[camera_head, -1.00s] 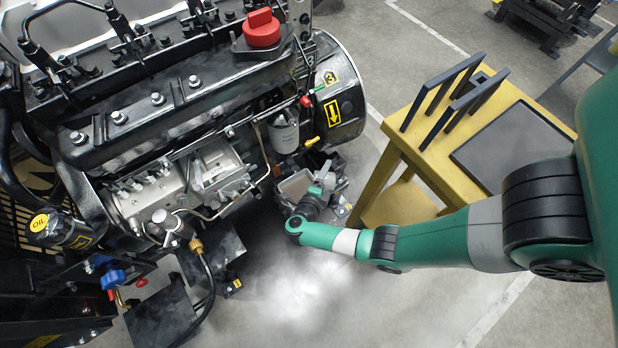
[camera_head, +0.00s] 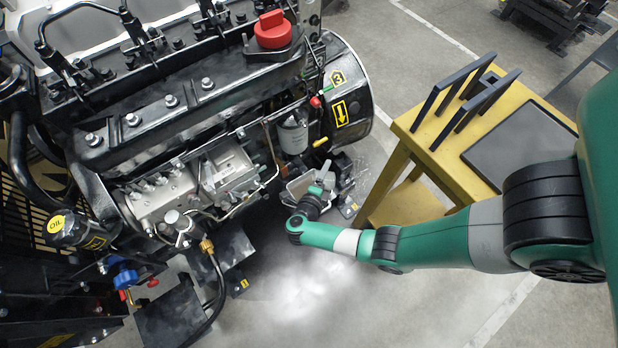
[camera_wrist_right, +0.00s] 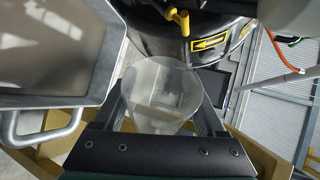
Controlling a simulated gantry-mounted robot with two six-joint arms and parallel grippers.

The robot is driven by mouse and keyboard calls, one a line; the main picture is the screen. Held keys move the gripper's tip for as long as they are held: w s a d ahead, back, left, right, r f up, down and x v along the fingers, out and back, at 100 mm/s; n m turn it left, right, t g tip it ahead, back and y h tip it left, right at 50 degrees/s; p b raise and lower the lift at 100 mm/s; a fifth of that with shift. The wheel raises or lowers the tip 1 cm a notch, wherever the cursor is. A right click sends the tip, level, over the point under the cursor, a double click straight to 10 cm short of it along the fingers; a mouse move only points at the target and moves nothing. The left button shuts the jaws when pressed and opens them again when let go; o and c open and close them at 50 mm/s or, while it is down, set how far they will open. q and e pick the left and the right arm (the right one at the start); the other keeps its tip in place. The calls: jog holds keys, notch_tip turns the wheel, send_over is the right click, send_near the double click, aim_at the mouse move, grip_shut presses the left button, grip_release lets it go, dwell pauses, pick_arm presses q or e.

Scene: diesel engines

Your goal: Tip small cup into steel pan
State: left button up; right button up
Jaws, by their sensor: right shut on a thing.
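The small cup (camera_wrist_right: 160,85) is clear and see-through. In the right wrist view it sits between the two fingers of my right gripper (camera_wrist_right: 163,110), which is shut on it. The steel pan (camera_wrist_right: 50,98) is at the left of that view, beside the cup, with a grey rim and a bar handle. In the head view the pan (camera_head: 293,196) shows small beside the engine, partly hidden by my right gripper (camera_head: 328,172). The cup is hard to make out there. Whether the cup holds anything is unclear. My left gripper is not in view.
A large black engine (camera_head: 190,115) fills the left and has a round black housing (camera_head: 350,100) near the pan. A yellow table (camera_head: 425,150) with black upright bars (camera_head: 470,95) stands at the right. Bare floor (camera_head: 300,290) lies in front.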

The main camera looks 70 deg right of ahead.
aim_at(334, 177)
jog(key=shift+w+d+m+t+y, duration=0.15)
jog(key=shift+w+m+t+y, duration=0.15)
jog(key=shift+m, duration=0.1)
jog(key=shift+s+d+f, duration=0.1)
jog(key=shift+s+d, duration=0.1)
jog(key=shift+s, duration=0.35)
jog(key=shift+s+d+f, duration=0.1)
jog(key=shift+s+d, duration=0.05)
jog(key=shift+s, duration=0.55)
jog(key=shift+w+r+m+p, duration=0.2)
jog(key=shift+m+p, duration=0.2)
jog(key=shift+f+m+t+y+b, duration=0.35)
jog(key=shift+m+t+y+b, duration=0.3)
jog(key=shift+t, duration=0.25)
jog(key=shift+s+r+m+t+y+p, duration=0.25)
jog(key=shift+s+r+m+t+p, duration=0.15)
jog(key=shift+m+t+p, duration=0.5)
pick_arm(q)
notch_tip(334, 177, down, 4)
jog(key=b, duration=0.6)
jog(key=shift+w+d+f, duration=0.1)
pick_arm(e)
jog(key=s+f+m+t, duration=0.1)
jog(key=s+d+f+m+t, duration=0.1)
jog(key=m+t, duration=0.1)
jog(key=s+f+m+t, duration=0.1)
jog(key=s+m, duration=0.1)
jog(key=shift+d+f+t+y, duration=0.3)
jog(key=shift+f+y, duration=0.1)
